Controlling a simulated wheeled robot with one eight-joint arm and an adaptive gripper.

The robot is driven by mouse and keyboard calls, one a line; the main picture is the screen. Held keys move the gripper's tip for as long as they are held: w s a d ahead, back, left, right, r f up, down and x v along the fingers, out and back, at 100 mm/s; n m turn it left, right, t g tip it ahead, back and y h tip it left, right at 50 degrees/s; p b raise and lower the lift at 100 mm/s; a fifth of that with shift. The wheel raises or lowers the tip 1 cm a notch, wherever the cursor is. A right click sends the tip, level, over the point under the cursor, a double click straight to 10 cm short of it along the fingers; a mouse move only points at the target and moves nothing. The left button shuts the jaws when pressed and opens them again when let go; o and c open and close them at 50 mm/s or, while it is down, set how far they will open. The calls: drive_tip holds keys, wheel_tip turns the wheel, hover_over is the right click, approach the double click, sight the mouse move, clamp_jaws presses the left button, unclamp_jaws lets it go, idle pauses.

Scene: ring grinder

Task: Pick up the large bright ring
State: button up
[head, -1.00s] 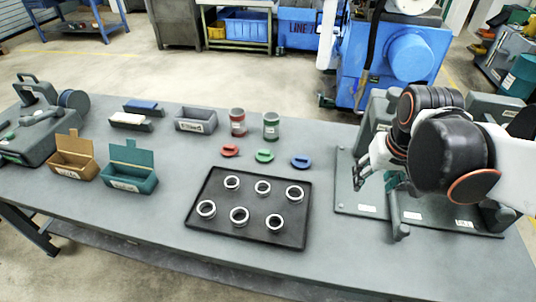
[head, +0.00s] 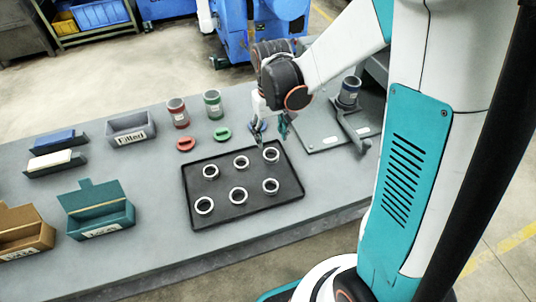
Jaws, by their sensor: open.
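Several metal rings stand in two rows on a black tray (head: 222,215) on the grey table. The front row has a left ring (head: 196,206), a middle ring (head: 231,200) and a right ring (head: 264,189). The back row has a left ring (head: 204,174), a middle ring (head: 235,165) and a right ring (head: 265,156). They look alike in brightness, and I cannot tell for sure which is the large bright one. My gripper (head: 264,136) is open and empty, pointing down near the tray's back right corner, close to the back right ring.
Red (head: 186,144) and green (head: 222,134) oval pieces lie behind the tray. Red-banded (head: 178,112) and green-banded (head: 213,104) canisters stand farther back. A grey bin (head: 131,131) and a teal box (head: 100,214) are left.

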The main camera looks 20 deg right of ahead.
sight(271, 151)
wheel_tip(271, 151, down, 10)
drive_tip(key=b, duration=0.3)
drive_tip(key=shift+w+d+r, duration=0.1)
drive_tip(key=shift+d+r, duration=0.05)
drive_tip(key=shift+r, duration=0.2)
drive_tip(key=c, duration=0.9)
